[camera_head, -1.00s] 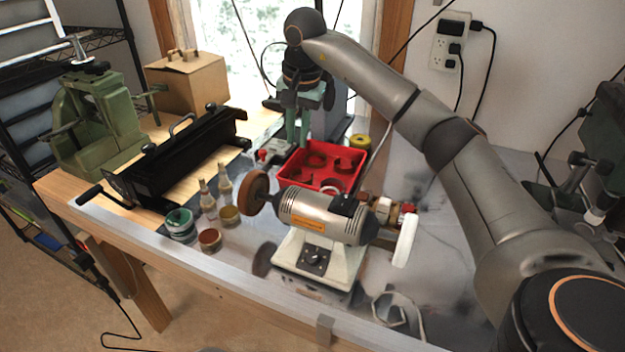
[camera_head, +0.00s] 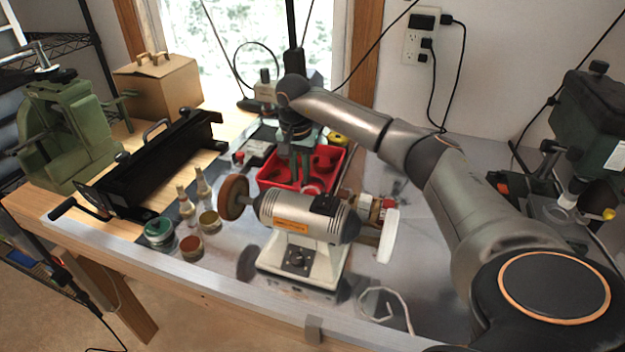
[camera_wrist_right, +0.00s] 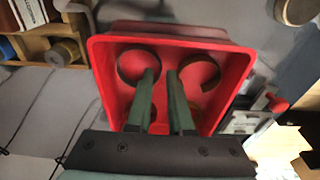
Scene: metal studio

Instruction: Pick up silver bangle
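A red tray (camera_head: 268,178) stands on the bench behind the bench grinder; it fills the middle of the right wrist view (camera_wrist_right: 240,75). Ring shapes lie inside it: a dark left ring (camera_wrist_right: 122,68) and a dark right ring (camera_wrist_right: 216,72). I cannot tell which, if any, is the silver bangle. My right gripper (camera_head: 300,180) points down over the tray. In the right wrist view its two green fingers (camera_wrist_right: 161,72) are apart, with nothing visible between them, and their tips overlap the rings' inner edges in the picture. My left gripper is not in view.
The bench grinder (camera_head: 290,215) stands in front of the tray. Jars and bottles (camera_head: 188,205) stand left of it, near a black bending tool (camera_head: 150,165). A white cord (camera_head: 385,295) lies front right. The grey bench top right of the grinder is mostly clear.

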